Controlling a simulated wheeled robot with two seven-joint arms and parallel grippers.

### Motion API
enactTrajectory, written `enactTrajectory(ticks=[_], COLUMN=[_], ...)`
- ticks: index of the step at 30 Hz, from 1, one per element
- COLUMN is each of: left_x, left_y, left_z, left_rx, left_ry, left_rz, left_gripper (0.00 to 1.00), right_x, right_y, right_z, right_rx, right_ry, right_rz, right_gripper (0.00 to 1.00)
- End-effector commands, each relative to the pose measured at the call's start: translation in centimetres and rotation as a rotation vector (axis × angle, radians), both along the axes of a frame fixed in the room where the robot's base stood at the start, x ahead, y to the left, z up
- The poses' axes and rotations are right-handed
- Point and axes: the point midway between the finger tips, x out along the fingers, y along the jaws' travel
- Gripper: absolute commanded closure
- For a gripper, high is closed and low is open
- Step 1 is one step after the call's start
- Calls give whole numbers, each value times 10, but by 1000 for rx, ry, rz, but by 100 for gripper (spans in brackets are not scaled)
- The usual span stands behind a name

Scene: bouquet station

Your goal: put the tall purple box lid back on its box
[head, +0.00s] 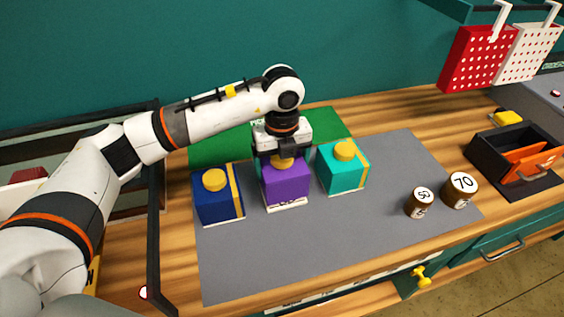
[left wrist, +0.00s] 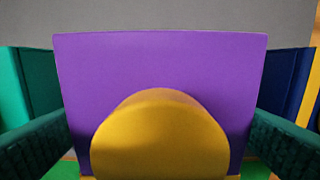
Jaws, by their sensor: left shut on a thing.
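The tall purple lid (head: 285,187), with a yellow knob on top, stands upright in the middle of the grey mat in the head view. A thin white strip shows under its front lower edge. In the left wrist view the purple top (left wrist: 160,65) and the yellow knob (left wrist: 160,140) fill the middle. My left gripper (head: 283,162) comes down on it from above, with its fingers at opposite sides, shut on the purple lid. I cannot tell whether the lid is fully down on its box. My right gripper is not in view.
A blue box (head: 216,196) stands close on the left and a teal box (head: 341,170) close on the right. Two numbered round pieces, one marked 70 (head: 460,190), stand on the mat's right. A dark open tray (head: 483,159) lies farther right. The mat's front (head: 320,240) is clear.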

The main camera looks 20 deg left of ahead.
Motion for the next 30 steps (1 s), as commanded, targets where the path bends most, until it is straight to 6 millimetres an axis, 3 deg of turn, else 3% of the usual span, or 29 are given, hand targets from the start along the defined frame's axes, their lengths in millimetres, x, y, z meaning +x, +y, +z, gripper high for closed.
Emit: enactTrajectory(ticks=[30], left_x=[0], left_y=[0], left_z=[-9], left_rx=[0], left_ry=[0], left_rz=[0], left_gripper=[34], right_x=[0], right_y=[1], right_z=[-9], right_rx=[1], right_ry=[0], right_rz=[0], right_gripper=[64])
